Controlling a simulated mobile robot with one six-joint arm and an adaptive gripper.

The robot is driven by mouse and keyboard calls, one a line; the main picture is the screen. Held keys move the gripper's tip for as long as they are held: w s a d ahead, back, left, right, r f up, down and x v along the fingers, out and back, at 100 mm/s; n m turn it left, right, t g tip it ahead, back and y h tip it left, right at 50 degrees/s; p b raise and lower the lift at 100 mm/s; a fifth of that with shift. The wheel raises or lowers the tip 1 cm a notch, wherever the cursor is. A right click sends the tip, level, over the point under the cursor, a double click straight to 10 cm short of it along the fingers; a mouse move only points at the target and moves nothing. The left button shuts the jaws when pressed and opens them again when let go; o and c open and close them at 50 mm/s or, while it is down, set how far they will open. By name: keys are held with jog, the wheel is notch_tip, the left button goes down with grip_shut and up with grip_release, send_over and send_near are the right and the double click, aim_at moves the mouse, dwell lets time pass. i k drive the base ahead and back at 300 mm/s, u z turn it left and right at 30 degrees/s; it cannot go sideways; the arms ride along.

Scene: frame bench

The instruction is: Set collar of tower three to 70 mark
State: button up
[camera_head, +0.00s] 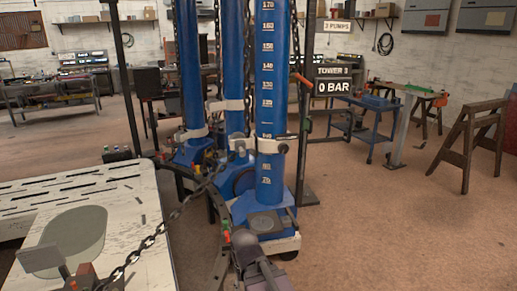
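Tower three is the front right blue column (270,80), upright, with a white number scale. Its pale collar (272,146) is clamped around it just above the 80 mark, hiding the scale there. The 70 mark (264,180) shows lower down, near the blue base (262,218). A black sign (333,80) beside it reads "TOWER 3" and "0 BAR". A dark grey jointed part (256,262) at the bottom centre may be my gripper, below and in front of the base, apart from the collar. Its fingers cannot be made out.
Two more blue columns with pale collars stand behind and left. A dark chain (150,243) crosses the pale bench (90,185) at left. A blue cart (366,115) and wooden sawhorse (467,145) stand at right. The floor (400,235) at right front is clear.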

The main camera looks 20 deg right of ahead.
aim_at(237, 138)
jog(key=z, duration=0.45)
jog(key=i, duration=1.2)
jog(key=z, duration=0.05)
